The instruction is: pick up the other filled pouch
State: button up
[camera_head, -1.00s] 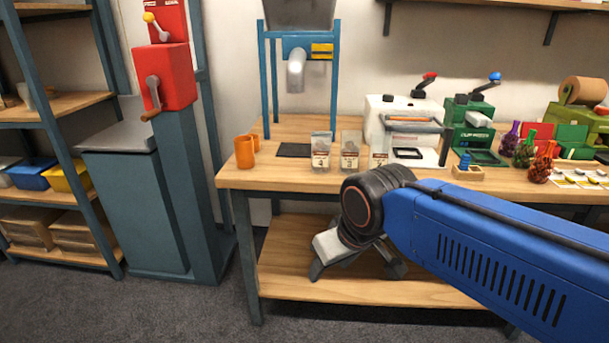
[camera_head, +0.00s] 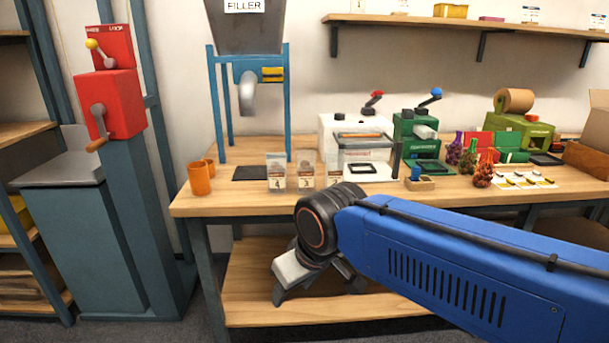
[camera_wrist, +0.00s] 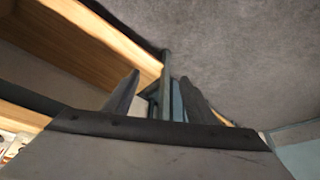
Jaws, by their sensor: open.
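Clear pouches with brown contents and white labels stand on the workbench near its front edge in the head view. One pouch (camera_head: 276,172) is at the left, another (camera_head: 305,171) is beside it, and a third (camera_head: 334,170) is at the right, partly hidden by my arm. My gripper (camera_head: 320,288) hangs in front of the bench, below the tabletop and well apart from the pouches. In the wrist view its two fingers (camera_wrist: 155,97) are spread, with nothing between them. The wrist view shows the bench's wood and grey floor, and no pouch.
The workbench (camera_head: 225,204) has a front edge above my gripper. Orange cups (camera_head: 199,178) and a dark pad (camera_head: 250,173) are left of the pouches. The filler (camera_head: 247,90) stands behind. White (camera_head: 365,150) and green (camera_head: 417,135) machines stand at the right.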

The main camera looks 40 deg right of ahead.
jog(key=shift+o, duration=0.5)
jog(key=shift+r, duration=0.1)
notch_tip(320, 180, up, 28)
jog(key=f+n+g, duration=0.1)
jog(key=n+g, duration=0.4)
jog(key=n, duration=0.6)
send_over(305, 171)
jog(key=w+d, duration=0.2)
jog(key=f, duration=1.6)
jog(key=shift+s+a+f, duration=0.15)
jog(key=shift+a+f, duration=0.2)
jog(key=shift+f, duration=0.05)
jog(key=c, duration=1.2)
